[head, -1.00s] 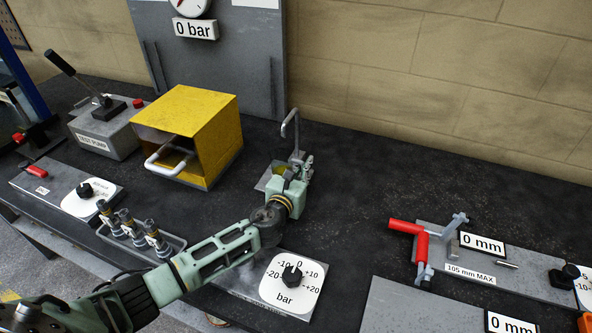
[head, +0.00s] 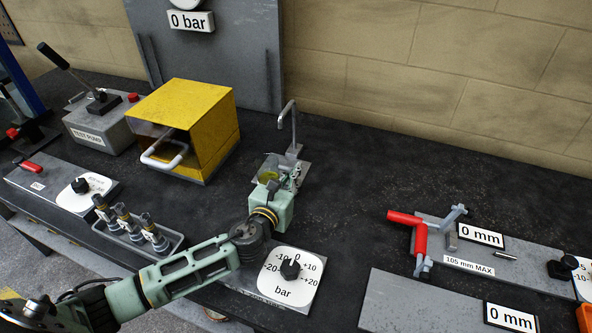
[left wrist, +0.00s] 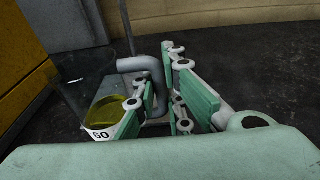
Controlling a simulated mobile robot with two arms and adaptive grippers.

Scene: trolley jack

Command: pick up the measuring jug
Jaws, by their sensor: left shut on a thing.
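The measuring jug (head: 268,172) is clear, with yellow liquid in its bottom. In the left wrist view the jug (left wrist: 93,112) is at the left, roughly upright, with a "50" mark. My left gripper (head: 290,177) is at the jug's right side. Its green-padded fingers (left wrist: 169,98) are closed on the jug, but the gripped part is mostly hidden between them. I cannot tell whether the jug's base touches the surface. My right gripper is not in view.
A yellow box (head: 188,122) with a white handle stands to the left. A bar dial plate (head: 285,281) lies in front, under my left arm.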

